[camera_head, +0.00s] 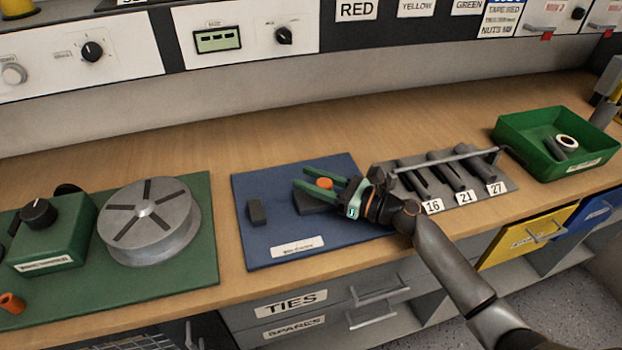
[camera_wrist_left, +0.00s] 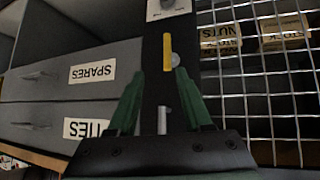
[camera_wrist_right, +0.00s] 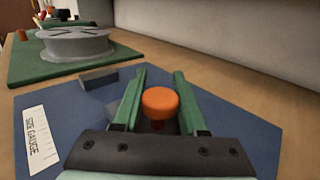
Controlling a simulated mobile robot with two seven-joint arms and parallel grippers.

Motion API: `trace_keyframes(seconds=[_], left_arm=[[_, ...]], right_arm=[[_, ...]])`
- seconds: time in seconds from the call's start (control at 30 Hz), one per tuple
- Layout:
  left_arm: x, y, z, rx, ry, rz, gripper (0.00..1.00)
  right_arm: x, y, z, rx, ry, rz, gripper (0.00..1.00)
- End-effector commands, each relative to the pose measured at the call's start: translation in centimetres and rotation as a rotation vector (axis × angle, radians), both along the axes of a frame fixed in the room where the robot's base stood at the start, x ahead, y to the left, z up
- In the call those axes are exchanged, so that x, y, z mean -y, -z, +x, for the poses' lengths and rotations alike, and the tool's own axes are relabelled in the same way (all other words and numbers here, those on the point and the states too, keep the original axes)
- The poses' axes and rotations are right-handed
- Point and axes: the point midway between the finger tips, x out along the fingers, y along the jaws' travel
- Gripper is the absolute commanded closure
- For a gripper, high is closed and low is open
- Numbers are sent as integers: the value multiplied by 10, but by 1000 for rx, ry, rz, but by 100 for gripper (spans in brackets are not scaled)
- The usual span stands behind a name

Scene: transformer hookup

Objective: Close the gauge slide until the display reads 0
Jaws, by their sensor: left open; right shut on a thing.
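The size gauge is a blue board (camera_head: 260,222) on the bench. A dark fixed block (camera_head: 257,212) stands on its left part, and the dark slide block (camera_head: 312,203) with an orange knob (camera_head: 325,183) lies to the right, with a gap between them. My right gripper (camera_head: 312,180) is shut on the orange knob, which sits between its fingers in the right wrist view (camera_wrist_right: 160,102). The gauge display (camera_head: 217,40) is on the wall panel; its digits are too small to read. My left gripper (camera_wrist_left: 160,100) is open and empty, in front of the drawers below the bench.
A green board with a grey turntable (camera_head: 149,220) and a green box (camera_head: 52,235) is on the left. A grey rack with bars labelled 16, 21 and 27 (camera_head: 450,180) stands right of the gauge. A green tray (camera_head: 555,150) is at far right.

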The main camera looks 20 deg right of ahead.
Motion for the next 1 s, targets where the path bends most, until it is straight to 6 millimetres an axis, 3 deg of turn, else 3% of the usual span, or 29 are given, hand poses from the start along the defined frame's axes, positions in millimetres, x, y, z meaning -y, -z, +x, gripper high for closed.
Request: trace_keyframes(seconds=[0.63, 0.87, 1.0], left_arm=[[0, -4, 4, 8, -1, 1, 50], [-6, -24, 7, 30, -11, 6, 50], [-16, -20, -1, 15, -26, 19, 50]], right_arm=[[-3, 0, 0, -1, -1, 0, 100], [-46, -3, -2, -4, -2, 6, 100], [-68, -1, -3, -4, -2, 2, 100]])
